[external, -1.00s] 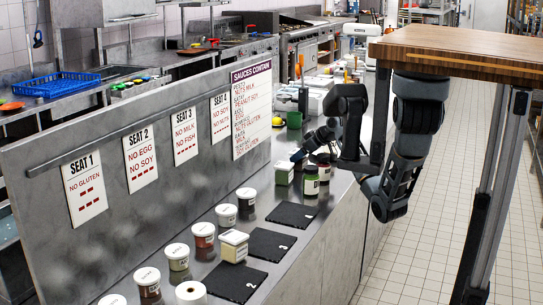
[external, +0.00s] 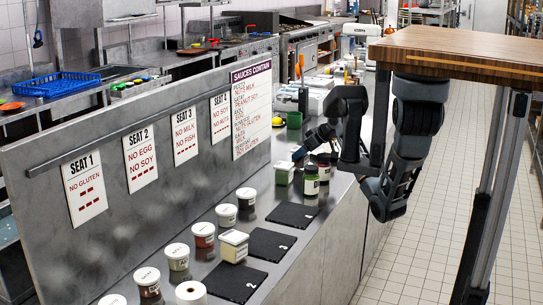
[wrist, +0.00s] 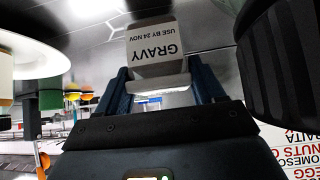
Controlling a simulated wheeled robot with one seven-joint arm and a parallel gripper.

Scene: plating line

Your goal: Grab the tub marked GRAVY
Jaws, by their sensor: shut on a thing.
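The tub marked GRAVY (wrist: 156,46) shows in the wrist view between the two blue fingers of my gripper (wrist: 160,78). It is a pale, box-shaped tub, and its label also reads USE BY 24 NOV; the lettering appears upside down. My gripper is shut on it, with a finger at each side. In the external view my gripper (external: 300,155) is low over the far part of the steel counter.
Several round tubs (external: 204,235) and a square tub (external: 234,246) line the counter nearer the camera, beside black numbered mats (external: 292,215). A steel partition (external: 130,215) with seat signs runs along the left.

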